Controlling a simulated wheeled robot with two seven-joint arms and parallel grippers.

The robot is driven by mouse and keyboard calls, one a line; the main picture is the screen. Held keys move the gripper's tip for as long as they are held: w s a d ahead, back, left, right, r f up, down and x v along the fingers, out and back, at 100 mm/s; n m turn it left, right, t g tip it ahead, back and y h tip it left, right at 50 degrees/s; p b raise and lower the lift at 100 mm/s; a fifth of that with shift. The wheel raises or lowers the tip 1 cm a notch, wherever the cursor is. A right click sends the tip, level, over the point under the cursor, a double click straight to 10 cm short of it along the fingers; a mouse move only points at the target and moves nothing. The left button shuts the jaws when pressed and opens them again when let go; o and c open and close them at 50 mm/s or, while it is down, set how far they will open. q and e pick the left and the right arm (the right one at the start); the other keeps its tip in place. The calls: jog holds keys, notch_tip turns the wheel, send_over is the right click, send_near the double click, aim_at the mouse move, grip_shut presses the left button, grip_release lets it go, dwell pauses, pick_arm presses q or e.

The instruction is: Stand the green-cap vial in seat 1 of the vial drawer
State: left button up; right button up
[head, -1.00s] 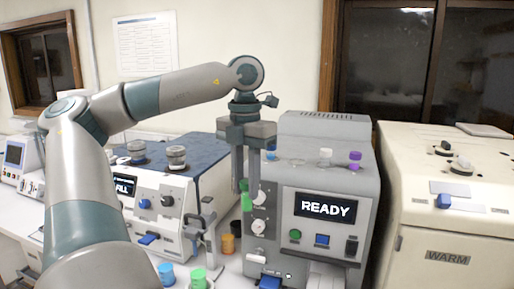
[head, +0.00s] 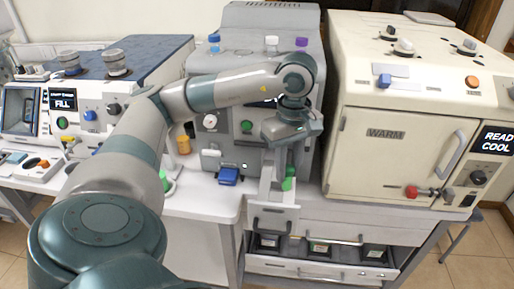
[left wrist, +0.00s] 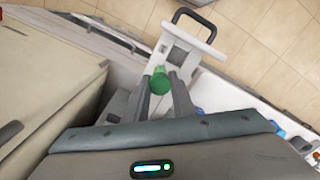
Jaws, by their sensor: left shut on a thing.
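My left gripper (head: 283,184) is shut on the green-cap vial (head: 289,183) and holds it in front of the grey machine, above the narrow pale drawer. In the left wrist view the green cap (left wrist: 158,82) shows between the fingertips (left wrist: 163,88); the vial's body is mostly hidden. The vial drawer (head: 271,214) appears to be pulled out below the gripper, with a dark handle at its front. It also shows in the left wrist view (left wrist: 190,42). Its seats are hidden or too small to make out, so I cannot tell whether the vial touches it. My right gripper is out of view.
The grey machine (head: 255,60) carries blue-, white- and purple-capped vials on top. The cream WARM oven (head: 400,150) stands close on the right. An orange jar (head: 183,146) stands on the counter at left.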

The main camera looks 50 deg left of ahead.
pick_arm(q)
jog(key=w+d+m, duration=0.2)
jog(key=d+m, duration=0.5)
jog(key=d, duration=0.1)
jog(key=w+d+f+m, duration=0.1)
jog(key=d+m, duration=0.6)
jog(key=m, duration=0.1)
jog(key=shift+w+d+f, duration=0.15)
jog(key=shift+w+d, duration=0.2)
jog(key=shift+d, duration=0.05)
jog(key=shift+a, duration=0.1)
